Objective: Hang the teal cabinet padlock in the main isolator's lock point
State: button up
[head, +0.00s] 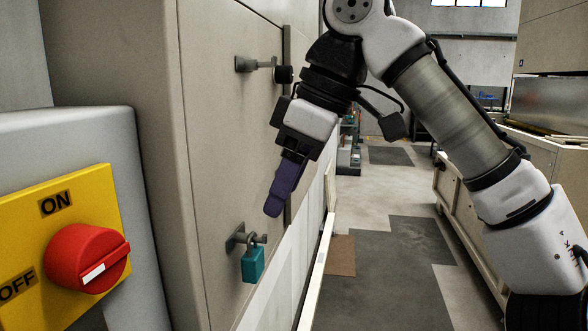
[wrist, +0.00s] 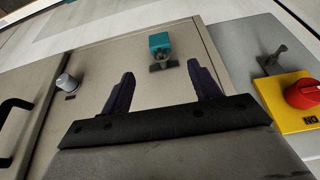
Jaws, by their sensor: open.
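The teal padlock (head: 253,264) hangs by its shackle from a grey bracket (head: 236,238) on the beige cabinet's side. In the wrist view the padlock (wrist: 160,42) shows beyond and between my fingertips, with its bracket (wrist: 163,66) beside it. My gripper (head: 273,208) is open and empty, above the padlock in the head view and apart from it. The main isolator has a red knob (head: 88,258) on a yellow ON/OFF plate (head: 112,205). A grey hook-like fitting (wrist: 271,60) beside the plate, possibly the lock point, shows empty in the wrist view and is out of the head view.
The grey isolator box (head: 60,135) stands close at left. A black handle (wrist: 12,115) shows in the wrist view. The aisle floor (head: 390,230) at right is clear.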

aim_at(263, 238)
jog(key=x, duration=1.2)
jog(key=shift+b, duration=0.35)
jog(key=shift+c, duration=0.4)
jog(key=c, duration=1)
jog(key=o, duration=1.1)
jog(key=shift+r, duration=0.1)
jog(key=shift+c, duration=0.2)
jog(key=shift+r, duration=0.1)
